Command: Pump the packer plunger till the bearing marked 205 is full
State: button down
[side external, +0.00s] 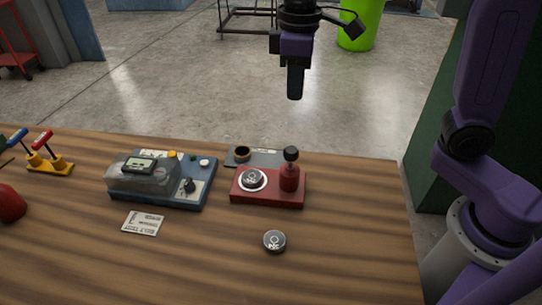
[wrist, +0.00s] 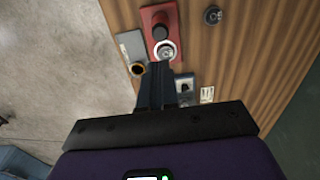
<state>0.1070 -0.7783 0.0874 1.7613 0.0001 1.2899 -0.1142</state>
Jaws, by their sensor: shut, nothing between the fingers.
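The red packer (side external: 268,199) stands on the wooden bench. Its plunger, a black knob (side external: 291,154) over a red cylinder, rises upright at the right of its base. One round bearing (side external: 252,178) sits in the pale ring seat left of the plunger. Another bearing (side external: 274,241) lies loose on the bench in front. Both carry marks too small to read surely, so I cannot tell which is 205, nor how full either is. My gripper (side external: 295,95) is shut and empty, high above and behind the packer. In the wrist view its fingers (wrist: 164,66) partly cover the seat area.
A blue device (side external: 160,197) with a small display and knobs stands left of the packer. A grey plate (side external: 268,157) with a dark, brown-rimmed cup (side external: 242,153) lies behind it. A printed card (side external: 142,222) lies front left. The bench's right front is clear.

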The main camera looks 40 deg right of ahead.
aim_at(291, 150)
jog(key=shift+r, duration=0.5)
jog(key=shift+f, duration=0.15)
notch_tip(291, 150, down, 14)
jog(key=shift+r, duration=0.1)
dwell(0.4)
jog(key=shift+f, duration=1.15)
notch_tip(291, 150, up, 14)
jog(key=shift+r, duration=0.25)
